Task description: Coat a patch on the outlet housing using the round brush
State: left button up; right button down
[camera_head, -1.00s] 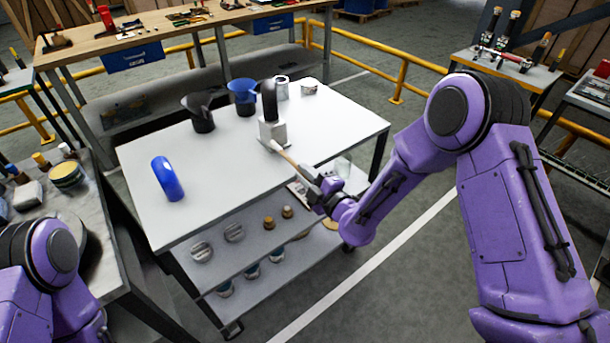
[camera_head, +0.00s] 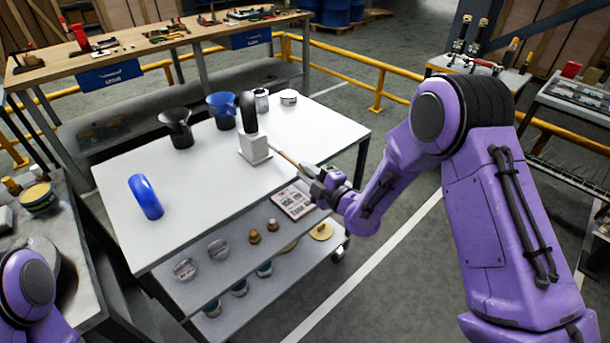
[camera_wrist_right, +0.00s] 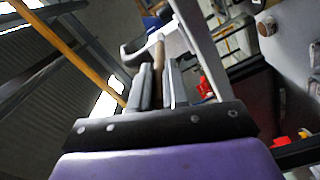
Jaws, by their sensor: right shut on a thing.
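My right gripper (camera_head: 318,182) is shut on the wooden handle of a brush (camera_head: 290,160). The handle also shows between the fingers in the right wrist view (camera_wrist_right: 157,50). The brush points up and left over the cart top, its tip near the right side of a pale block. I cannot tell whether it touches, and the bristles are too small to make out. A dark rounded upright piece (camera_head: 248,112) stands on this pale block (camera_head: 254,149); it may be the outlet housing, but I cannot be sure. No coated patch is discernible. My left gripper is out of view.
A lower shelf (camera_head: 225,268) holds several caps. A yellow rail (camera_head: 378,92) runs behind.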

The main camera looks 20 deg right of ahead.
jog(key=shift+s+a+r+b, duration=0.55)
jog(key=shift+s+a, duration=0.5)
jog(key=shift+a, duration=2.1)
jog(key=shift+w+d+f+b, duration=0.1)
jog(key=shift+w+d+b, duration=0.25)
jog(key=shift+d, duration=0.6)
jog(key=shift+w+d+r+b, duration=0.1)
jog(key=shift+w+d+b, duration=0.25)
jog(key=shift+d, duration=0.6)
jog(key=shift+w+d+f+b, duration=0.1)
jog(key=shift+w+d+b, duration=0.25)
jog(key=shift+d, duration=0.9)
jog(key=shift+b+v, duration=0.8)
jog(key=shift+v, duration=2.2)
